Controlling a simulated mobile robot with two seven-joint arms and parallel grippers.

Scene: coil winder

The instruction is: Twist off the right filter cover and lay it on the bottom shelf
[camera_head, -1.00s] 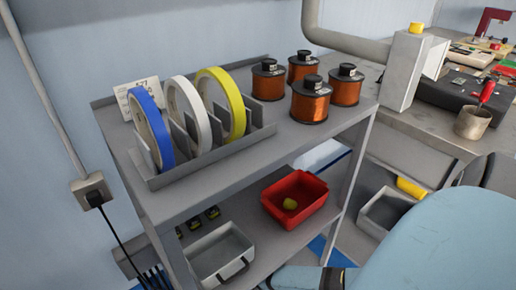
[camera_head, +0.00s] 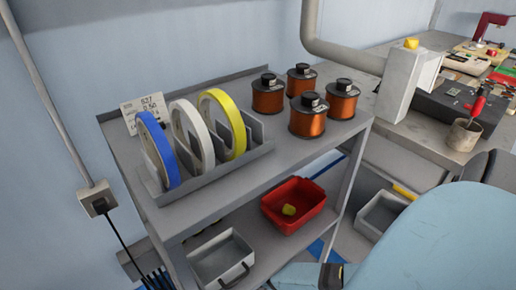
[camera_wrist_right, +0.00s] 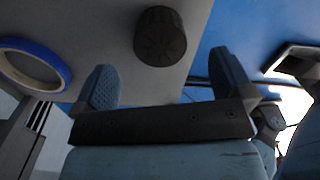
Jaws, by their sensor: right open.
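A dark round cap with a ribbed rim (camera_wrist_right: 160,36), which looks like the filter cover, shows in the right wrist view against a grey flat surface (camera_wrist_right: 110,35). I cannot tell whether it is fixed there or lies loose. My right gripper (camera_wrist_right: 165,82) is open, its two blue-grey fingers apart and empty. The cap is beyond the fingertips, not gripped. In the head view the bottom shelf (camera_head: 262,262) of the grey rack is partly hidden, and no cover can be made out on it. My left gripper is not in view.
The bottom shelf holds a red bin (camera_head: 312,222) with a yellow-green thing inside, and a grey bin (camera_head: 220,268). The top shelf holds blue, white and yellow rolls and several copper coils (camera_head: 308,125). A blue ring (camera_wrist_right: 62,72) shows left in the wrist view.

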